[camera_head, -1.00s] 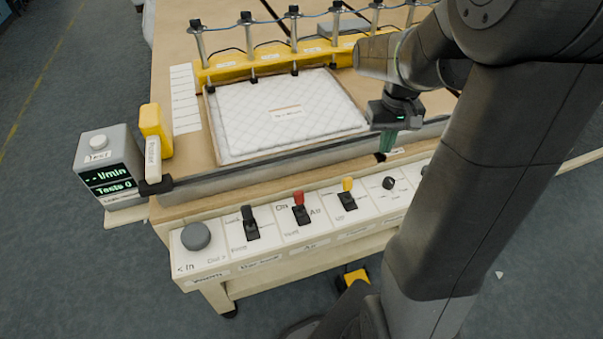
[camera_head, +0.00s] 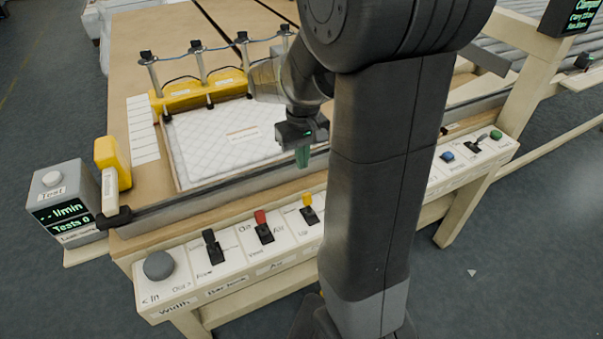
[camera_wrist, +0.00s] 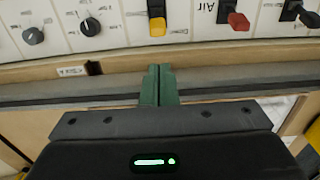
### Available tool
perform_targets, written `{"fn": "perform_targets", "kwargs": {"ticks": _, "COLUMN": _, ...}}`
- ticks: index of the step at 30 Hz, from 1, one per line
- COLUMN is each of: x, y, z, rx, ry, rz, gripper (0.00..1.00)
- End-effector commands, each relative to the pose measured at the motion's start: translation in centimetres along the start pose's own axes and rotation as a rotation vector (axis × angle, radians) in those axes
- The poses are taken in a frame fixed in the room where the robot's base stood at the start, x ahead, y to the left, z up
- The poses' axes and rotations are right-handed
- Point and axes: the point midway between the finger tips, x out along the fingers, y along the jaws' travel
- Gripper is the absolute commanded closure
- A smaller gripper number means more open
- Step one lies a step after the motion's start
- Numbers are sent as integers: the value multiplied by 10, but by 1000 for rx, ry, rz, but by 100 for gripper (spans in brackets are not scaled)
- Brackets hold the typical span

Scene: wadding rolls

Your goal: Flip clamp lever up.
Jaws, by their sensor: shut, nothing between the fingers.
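The yellow-capped lever (camera_head: 307,200) stands on the white control panel, with "Up" printed near its base; I take it as the clamp lever, though its name label is hidden behind my arm. In the wrist view the yellow cap (camera_wrist: 157,26) is just beyond my fingertips, with a gap between them. My gripper (camera_head: 303,157) points down over the bed's front rail, behind the lever. Its green fingers (camera_wrist: 159,70) are shut together and empty.
A red lever (camera_head: 262,220) and a black lever (camera_head: 211,242) stand to the left, then a grey knob (camera_head: 159,266). Black knobs (camera_wrist: 90,26) sit on the yellow lever's other side. A quilted white pad (camera_head: 225,135) lies on the bed behind.

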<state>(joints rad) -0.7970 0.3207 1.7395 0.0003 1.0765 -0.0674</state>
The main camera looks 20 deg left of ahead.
Motion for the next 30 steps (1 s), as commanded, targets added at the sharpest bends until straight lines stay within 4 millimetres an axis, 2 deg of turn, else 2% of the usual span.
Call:
{"fn": "perform_targets", "kwargs": {"ticks": 9, "x": 57, "y": 0, "z": 1, "rx": 0, "ry": -6, "rz": 0, "gripper": 100}}
{"fn": "perform_targets", "kwargs": {"ticks": 15, "x": 84, "y": 0, "z": 0, "rx": 0, "ry": -2, "rz": 0, "gripper": 100}}
{"fn": "perform_targets", "kwargs": {"ticks": 20, "x": 92, "y": 0, "z": 0, "rx": 0, "ry": -1, "rz": 0, "gripper": 100}}
{"fn": "perform_targets", "kwargs": {"ticks": 30, "x": 93, "y": 0, "z": 0, "rx": 0, "ry": 1, "rz": 0, "gripper": 100}}
